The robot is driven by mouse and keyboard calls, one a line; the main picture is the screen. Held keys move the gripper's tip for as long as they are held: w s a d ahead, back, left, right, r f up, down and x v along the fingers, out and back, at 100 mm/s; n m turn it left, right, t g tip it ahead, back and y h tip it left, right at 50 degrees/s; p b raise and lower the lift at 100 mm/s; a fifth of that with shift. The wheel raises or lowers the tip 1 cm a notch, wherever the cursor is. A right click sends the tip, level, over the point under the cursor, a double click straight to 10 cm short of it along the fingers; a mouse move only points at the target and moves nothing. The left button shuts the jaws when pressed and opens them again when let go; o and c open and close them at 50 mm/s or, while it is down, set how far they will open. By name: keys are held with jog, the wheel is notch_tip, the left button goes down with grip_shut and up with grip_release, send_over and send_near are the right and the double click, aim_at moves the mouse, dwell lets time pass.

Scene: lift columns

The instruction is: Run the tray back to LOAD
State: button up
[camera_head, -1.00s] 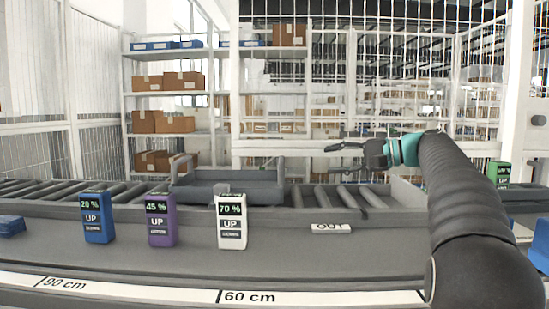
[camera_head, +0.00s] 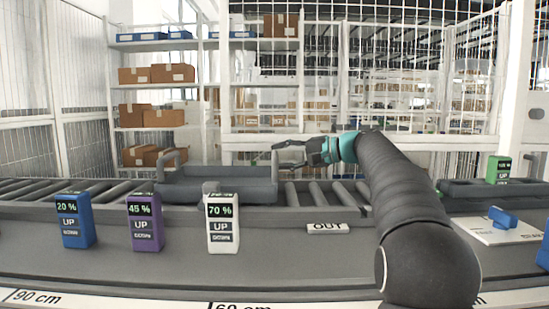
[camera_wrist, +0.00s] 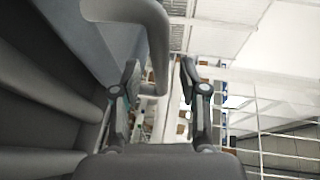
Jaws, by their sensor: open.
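The grey tray (camera_head: 215,193) sits on the roller conveyor behind the row of lift boxes, with an upright tube handle at its left end. My gripper (camera_head: 277,154) is open at the tray's right end, reaching in from the right. In the wrist view, a thick grey tube handle (camera_wrist: 158,45) curves down close to my open fingers (camera_wrist: 160,80). Its lower end appears between or just beyond them; I cannot tell which. The fingers are not closed on it. No LOAD label is readable.
Blue 20 % (camera_head: 75,222), purple 45 % (camera_head: 145,224) and white 70 % (camera_head: 221,226) boxes stand before the conveyor. An OUT plate (camera_head: 327,228) lies right of them. A green box (camera_head: 497,170) and a white board (camera_head: 497,234) are at the right. Bare rollers (camera_head: 318,194) lie right of the tray.

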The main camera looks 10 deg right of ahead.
jog(key=shift+x, duration=1.2)
grip_shut()
